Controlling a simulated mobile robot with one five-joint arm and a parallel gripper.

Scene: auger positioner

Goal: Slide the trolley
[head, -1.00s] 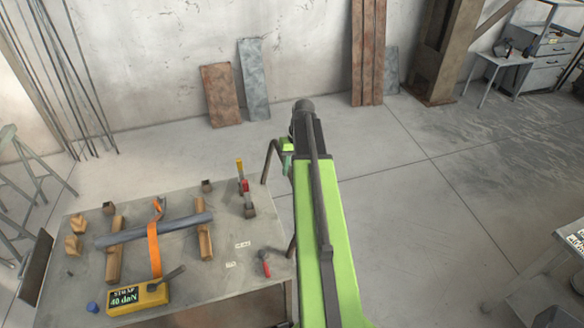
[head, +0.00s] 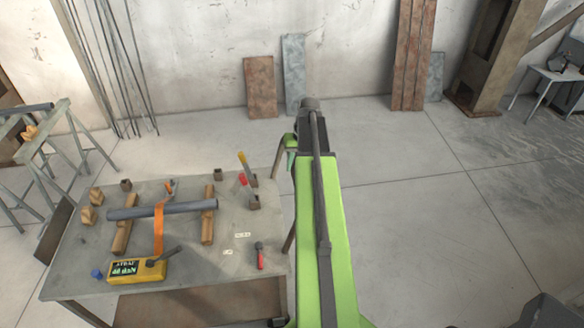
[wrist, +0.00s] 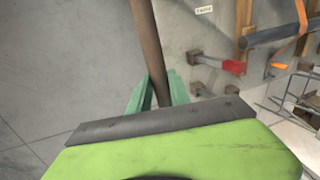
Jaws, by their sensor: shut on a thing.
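The trolley (head: 72,262) is a grey metal-topped table on the left in the head view, with a lower shelf (head: 190,303). A brown tubular handle (wrist: 147,40) runs along its right side and also shows in the head view (head: 288,238). My gripper (wrist: 158,90) is shut on this tube, with its green fingers on either side of it. In the head view my gripper (head: 290,156) is mostly hidden behind my arm. A dark pipe (head: 180,208) lies across two wooden supports on the trolley, with an orange strap (head: 158,232) around it.
A yellow box (head: 137,270), a red-handled tool (head: 260,258) and small blocks are on the trolley top. Trestles (head: 45,150) with another pipe stand at the left. Panels (head: 260,87) lean on the back wall. Open floor (head: 400,220) lies right of my arm.

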